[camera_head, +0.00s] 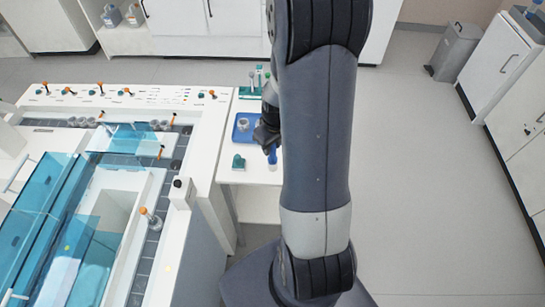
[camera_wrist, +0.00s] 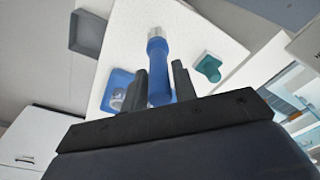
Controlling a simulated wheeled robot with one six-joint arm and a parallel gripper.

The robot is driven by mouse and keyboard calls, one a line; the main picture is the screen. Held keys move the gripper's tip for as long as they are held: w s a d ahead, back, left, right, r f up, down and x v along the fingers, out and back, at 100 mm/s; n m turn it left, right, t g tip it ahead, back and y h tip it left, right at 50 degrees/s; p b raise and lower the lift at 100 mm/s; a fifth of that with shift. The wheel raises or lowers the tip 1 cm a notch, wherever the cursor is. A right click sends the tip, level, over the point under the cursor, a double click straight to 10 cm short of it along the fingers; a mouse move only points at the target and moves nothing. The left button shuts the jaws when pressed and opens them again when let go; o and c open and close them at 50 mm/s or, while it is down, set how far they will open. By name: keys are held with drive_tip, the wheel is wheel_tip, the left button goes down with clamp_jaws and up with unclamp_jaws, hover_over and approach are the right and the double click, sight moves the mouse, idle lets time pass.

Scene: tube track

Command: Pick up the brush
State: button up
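The brush (camera_wrist: 158,75) has a blue handle and a pale, silvery end. In the wrist view it lies lengthwise between the two dark fingers of my gripper (camera_wrist: 162,75), with its pale end pointing away past the fingertips. The fingers sit close along both sides of the handle and look shut on it. In the head view the blue brush (camera_head: 272,156) shows below my gripper (camera_head: 268,138), over the white side table (camera_head: 262,178). My arm hides part of the gripper there. I cannot tell whether the brush touches the table.
A blue tray (camera_head: 236,134) with a small metallic item lies on the side table, near a teal-green object (camera_head: 238,162). A green rack (camera_head: 246,93) stands behind. The white machine with blue clear covers (camera_head: 125,178) borders the left. Open floor lies right.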

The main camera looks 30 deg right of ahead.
clamp_jaws()
